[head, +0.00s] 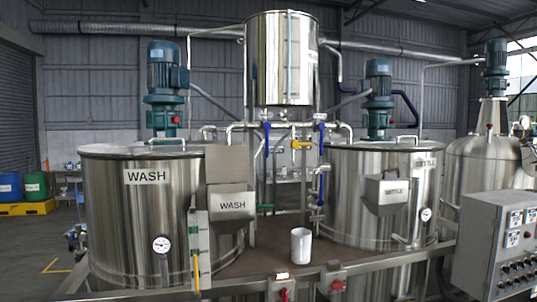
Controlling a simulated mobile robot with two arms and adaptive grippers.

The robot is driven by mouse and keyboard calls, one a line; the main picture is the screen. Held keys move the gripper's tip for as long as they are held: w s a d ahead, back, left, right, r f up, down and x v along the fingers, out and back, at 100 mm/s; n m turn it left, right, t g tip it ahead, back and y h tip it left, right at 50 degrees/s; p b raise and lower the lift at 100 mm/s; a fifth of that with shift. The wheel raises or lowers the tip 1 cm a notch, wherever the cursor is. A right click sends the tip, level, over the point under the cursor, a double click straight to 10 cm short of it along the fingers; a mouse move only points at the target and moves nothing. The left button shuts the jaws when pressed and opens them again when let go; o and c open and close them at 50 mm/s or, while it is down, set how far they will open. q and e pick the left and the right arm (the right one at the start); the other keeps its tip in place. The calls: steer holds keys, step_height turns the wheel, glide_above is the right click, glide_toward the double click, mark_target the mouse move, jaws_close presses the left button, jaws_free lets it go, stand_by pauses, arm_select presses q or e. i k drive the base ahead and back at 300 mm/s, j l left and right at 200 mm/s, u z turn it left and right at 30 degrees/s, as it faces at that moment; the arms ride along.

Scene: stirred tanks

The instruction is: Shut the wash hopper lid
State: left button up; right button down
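The wash hopper (231,206) is a steel box with a WASH label, mounted on the right front of the large steel wash tank (120,205). A flat steel panel, which looks like its lid (227,162), stands raised upright at the back of the hopper, above the box. The inside of the hopper is hidden from this angle. Neither of my grippers is in view.
A similar hopper (387,192) sits on the right tank (343,205). A white cup (300,245) stands on the deck between the tanks. A control box (500,245) stands at right.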

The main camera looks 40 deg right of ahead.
mark_target(223, 163)
steer(key=l, duration=1.7)
steer(key=k+z, duration=0.05)
steer(key=k, duration=0.05)
